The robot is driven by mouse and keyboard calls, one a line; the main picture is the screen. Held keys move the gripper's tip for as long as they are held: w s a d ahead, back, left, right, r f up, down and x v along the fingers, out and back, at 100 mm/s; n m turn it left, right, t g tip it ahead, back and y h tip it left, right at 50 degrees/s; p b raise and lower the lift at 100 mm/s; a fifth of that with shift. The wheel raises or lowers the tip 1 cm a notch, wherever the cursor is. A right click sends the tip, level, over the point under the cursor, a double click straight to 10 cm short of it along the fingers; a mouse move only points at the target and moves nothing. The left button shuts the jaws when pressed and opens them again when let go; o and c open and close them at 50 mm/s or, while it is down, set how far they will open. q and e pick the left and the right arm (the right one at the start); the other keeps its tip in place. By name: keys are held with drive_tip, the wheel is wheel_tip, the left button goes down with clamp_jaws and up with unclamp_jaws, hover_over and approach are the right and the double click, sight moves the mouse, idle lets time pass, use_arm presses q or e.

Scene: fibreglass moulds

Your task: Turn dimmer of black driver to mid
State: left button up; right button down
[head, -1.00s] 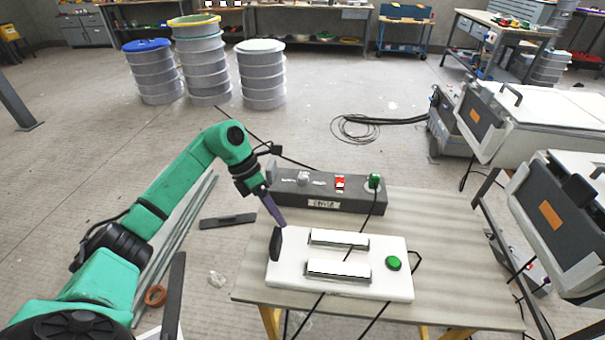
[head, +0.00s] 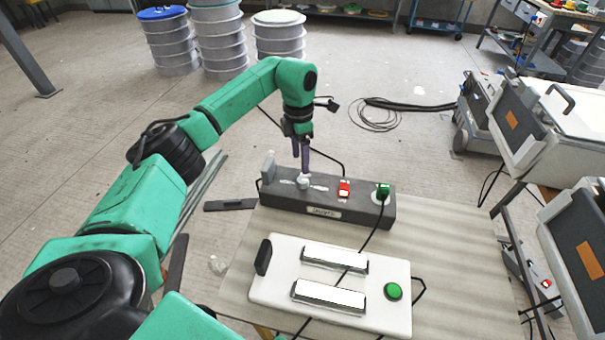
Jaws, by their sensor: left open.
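The black driver (head: 330,203) is a long dark grey box lying along the far edge of the table, with a small label on its front. On its top are a pale round dimmer knob (head: 303,184) with light markings either side, a red switch (head: 344,189) and a green plug (head: 383,191). A grey upright piece (head: 268,168) stands at its left end. My left gripper (head: 301,171) points down directly over the knob, its purple fingers open. The fingertips are close to the knob; I cannot tell whether they touch it. My right gripper is not in view.
In front of the driver, a white board (head: 285,255) carries two light bars, a black upright handle and a green button (head: 393,291). A black cable crosses the board. The table (head: 460,250) is clear on the right. Machines stand beyond its right side.

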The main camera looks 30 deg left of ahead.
sight(302, 179)
use_arm(q)
drive_tip(key=f, duration=0.5)
drive_tip(key=shift+w+d+f, duration=0.1)
drive_tip(key=shift+w+f, duration=0.05)
drive_tip(key=shift+w, duration=0.2)
wheel_tip(302, 179, down, 2)
drive_tip(key=shift+d+f+p, duration=0.1)
drive_tip(key=shift+f+p, duration=0.15)
drive_tip(key=shift+p, duration=0.1)
drive_tip(key=shift+s+f, duration=0.15)
drive_tip(key=shift+f, duration=0.1)
drive_tip(key=shift+c, duration=0.8)
clamp_jaws()
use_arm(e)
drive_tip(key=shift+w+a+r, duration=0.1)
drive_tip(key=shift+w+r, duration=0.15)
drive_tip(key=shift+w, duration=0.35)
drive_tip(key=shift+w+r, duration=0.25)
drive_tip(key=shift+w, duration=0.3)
